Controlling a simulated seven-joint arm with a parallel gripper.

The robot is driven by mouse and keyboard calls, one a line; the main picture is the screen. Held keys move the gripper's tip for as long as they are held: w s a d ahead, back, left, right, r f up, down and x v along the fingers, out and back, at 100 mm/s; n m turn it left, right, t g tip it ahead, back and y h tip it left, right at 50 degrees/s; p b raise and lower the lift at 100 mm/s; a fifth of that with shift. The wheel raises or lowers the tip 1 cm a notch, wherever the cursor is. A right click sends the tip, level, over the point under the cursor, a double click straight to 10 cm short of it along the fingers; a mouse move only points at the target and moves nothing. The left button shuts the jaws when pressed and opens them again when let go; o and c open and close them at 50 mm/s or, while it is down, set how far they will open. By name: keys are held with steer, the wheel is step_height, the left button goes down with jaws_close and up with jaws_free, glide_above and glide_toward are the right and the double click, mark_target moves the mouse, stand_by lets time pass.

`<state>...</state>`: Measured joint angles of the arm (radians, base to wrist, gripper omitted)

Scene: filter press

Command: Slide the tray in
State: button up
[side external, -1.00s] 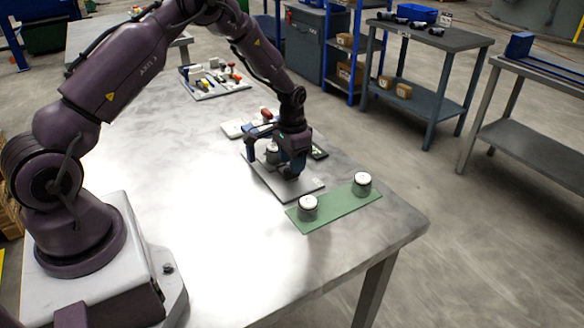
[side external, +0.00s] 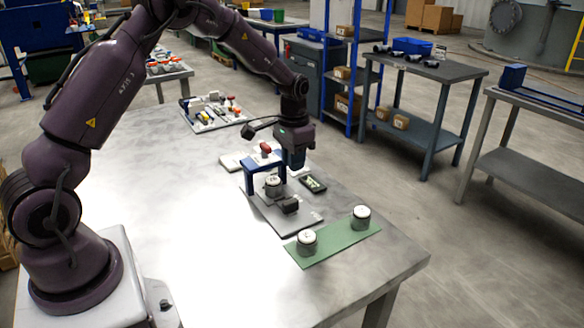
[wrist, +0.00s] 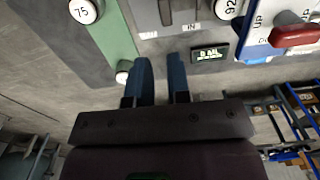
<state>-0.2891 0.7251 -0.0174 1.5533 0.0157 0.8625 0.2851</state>
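The press stands on a grey base plate (side external: 270,219), with a blue arch (side external: 262,163) over a white-topped canister (side external: 273,187). This canister reads 92 in the wrist view (wrist: 230,8). A dark block (side external: 288,205) sits on the plate in front of the arch; it shows at the wrist view's top edge (wrist: 165,12). I cannot make out a separate tray around it. An IN label (wrist: 191,28) lies on the plate. My gripper (side external: 294,167) is above and behind the block, apart from it. Its blue fingers (wrist: 161,62) are parted and empty.
A green strip (side external: 335,241) with two white-topped canisters (side external: 307,242) (side external: 361,217) lies at the front right. A small display (side external: 313,184) and a red-handled lever (side external: 265,148) are near the press. A parts tray (side external: 213,124) lies further back. The table's left is clear.

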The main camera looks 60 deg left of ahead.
steer(key=shift+m, duration=0.9)
steer(key=d, duration=0.4)
steer(key=shift+w+d+f, duration=0.2)
steer(key=shift+w+d, duration=0.05)
steer(key=shift+d, duration=0.05)
jaws_close()
steer(key=m+y, duration=0.4)
steer(key=m, duration=1.2)
glide_toward(293, 213)
steer(key=d+f, duration=0.1)
steer(key=f, duration=0.2)
steer(key=d+f, duration=0.1)
steer(key=shift+s+d+f, duration=0.1)
steer(key=shift+d+f, duration=0.2)
steer(key=shift+f, duration=0.1)
steer(key=a, duration=0.2)
steer(key=shift+a+r, duration=0.25)
steer(key=shift+a, duration=0.7)
